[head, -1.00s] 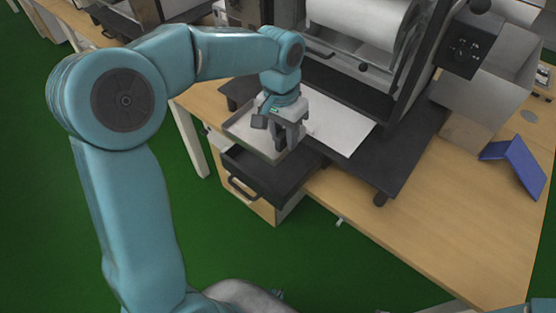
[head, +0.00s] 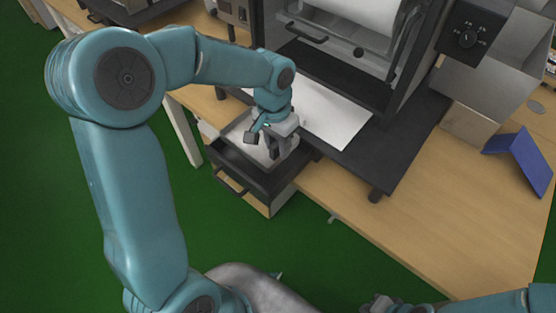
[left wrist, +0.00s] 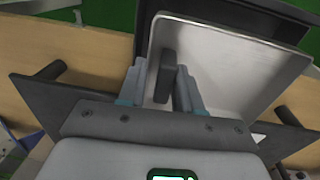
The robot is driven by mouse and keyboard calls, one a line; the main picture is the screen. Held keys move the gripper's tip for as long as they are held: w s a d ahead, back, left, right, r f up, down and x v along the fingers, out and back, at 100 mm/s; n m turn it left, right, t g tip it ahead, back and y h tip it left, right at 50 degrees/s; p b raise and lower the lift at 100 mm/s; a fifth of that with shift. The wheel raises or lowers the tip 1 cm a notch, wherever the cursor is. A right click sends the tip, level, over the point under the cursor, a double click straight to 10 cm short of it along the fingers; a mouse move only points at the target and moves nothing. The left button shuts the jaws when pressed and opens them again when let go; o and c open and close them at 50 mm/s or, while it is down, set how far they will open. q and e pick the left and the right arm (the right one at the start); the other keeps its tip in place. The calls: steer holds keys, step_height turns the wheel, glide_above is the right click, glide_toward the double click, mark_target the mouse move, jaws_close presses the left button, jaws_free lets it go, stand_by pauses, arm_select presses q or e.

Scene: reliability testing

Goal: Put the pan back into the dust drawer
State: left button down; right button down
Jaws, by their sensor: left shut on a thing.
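The pan (head: 238,134) is a shallow pale metal tray. In the left wrist view the pan (left wrist: 225,75) shows its bare inside and its dark handle (left wrist: 166,72) between the fingers. My left gripper (head: 279,154) is shut on that handle; it also shows in the left wrist view (left wrist: 162,85). The black dust drawer (head: 238,180) is pulled out below the machine. The pan appears within the drawer's outline, its near edge behind the drawer front. I cannot tell whether it rests on the drawer floor. My right gripper (head: 383,304) is partly cut off at the bottom edge, its fingers unclear.
The machine's dark base plate (head: 395,160) and a white sheet (head: 335,118) lie just right of the pan. A blue angled object (head: 522,160) and an open grey box (head: 485,95) stand on the wooden table (head: 440,220). Green floor is free in front of the drawer.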

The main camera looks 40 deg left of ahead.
arm_select(q)
step_height(320, 180, down, 8)
steer(key=shift+r, duration=0.25)
steer(key=shift+f+b, duration=0.25)
steer(key=shift+b, duration=0.15)
steer(key=c, duration=1)
jaws_free()
steer(key=shift+r, duration=0.1)
steer(key=shift+c, duration=0.2)
steer(key=r, duration=0.4)
steer(key=r+p, duration=0.1)
steer(key=r, duration=0.3)
steer(key=a+r, duration=0.1)
steer(key=r, duration=0.3)
steer(key=shift+r, duration=0.15)
steer(key=shift+s, duration=0.15)
